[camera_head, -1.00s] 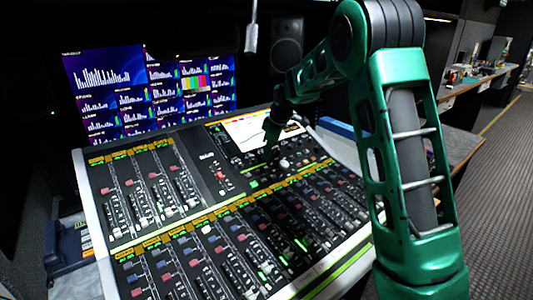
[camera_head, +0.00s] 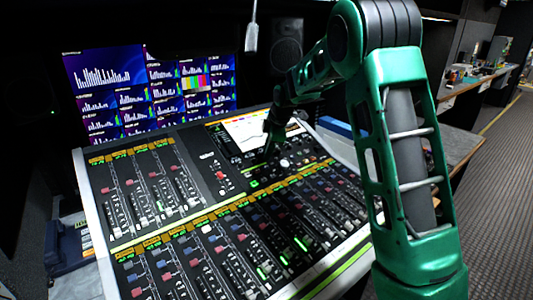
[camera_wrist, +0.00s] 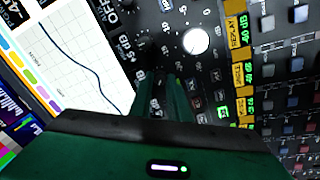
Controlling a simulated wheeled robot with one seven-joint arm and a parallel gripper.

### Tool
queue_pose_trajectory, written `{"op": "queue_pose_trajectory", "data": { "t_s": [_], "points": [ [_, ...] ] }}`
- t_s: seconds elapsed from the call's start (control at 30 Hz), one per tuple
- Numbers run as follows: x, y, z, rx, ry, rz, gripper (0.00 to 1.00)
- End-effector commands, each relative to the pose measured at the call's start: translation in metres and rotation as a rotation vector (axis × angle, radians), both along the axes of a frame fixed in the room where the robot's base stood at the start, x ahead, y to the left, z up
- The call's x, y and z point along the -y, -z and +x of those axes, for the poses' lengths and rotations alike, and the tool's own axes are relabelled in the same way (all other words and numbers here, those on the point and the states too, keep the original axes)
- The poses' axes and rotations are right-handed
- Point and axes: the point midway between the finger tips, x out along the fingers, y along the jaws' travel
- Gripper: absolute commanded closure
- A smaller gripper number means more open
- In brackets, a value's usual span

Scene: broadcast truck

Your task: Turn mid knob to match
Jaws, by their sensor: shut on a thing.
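The mixing console (camera_head: 225,190) fills the middle of the head view. My gripper (camera_head: 268,150) points down at its upper panel, just below the bright screen. In the wrist view my gripper (camera_wrist: 170,98) has its fingers close together, shut on a small dark knob on the black panel. The fingers hide most of that knob, and its pointer cannot be read. A white round knob (camera_wrist: 196,41) stands apart from the fingers, above and to the right in the wrist view; it also shows in the head view (camera_head: 284,162).
The console screen (camera_wrist: 75,45) with a dark curve lies left of the fingers. Rows of faders (camera_head: 150,200) and small buttons surround the panel. A monitor wall (camera_head: 150,90) stands behind. A side desk (camera_head: 455,145) is at the right.

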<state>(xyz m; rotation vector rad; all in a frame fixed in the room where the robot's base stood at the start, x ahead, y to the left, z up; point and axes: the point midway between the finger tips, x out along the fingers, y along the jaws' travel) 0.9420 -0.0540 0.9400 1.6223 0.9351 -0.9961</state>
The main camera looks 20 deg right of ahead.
Motion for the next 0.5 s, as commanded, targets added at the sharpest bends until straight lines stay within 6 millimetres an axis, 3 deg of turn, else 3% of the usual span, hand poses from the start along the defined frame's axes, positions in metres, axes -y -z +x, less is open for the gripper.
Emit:
{"op": "queue_pose_trajectory", "data": {
  "t_s": [0.17, 0.2, 0.23, 0.5],
  "points": [
    [0.0030, -0.0018, 0.0016, 0.006, 0.006, -0.002, 1.00],
    [0.0029, -0.0018, 0.0017, 0.006, 0.006, -0.002, 0.74],
    [0.0028, -0.0018, 0.0016, 0.006, 0.006, -0.002, 0.67],
    [0.0014, -0.0010, 0.0007, 0.002, 0.004, 0.000, 0.66]
  ]
}}
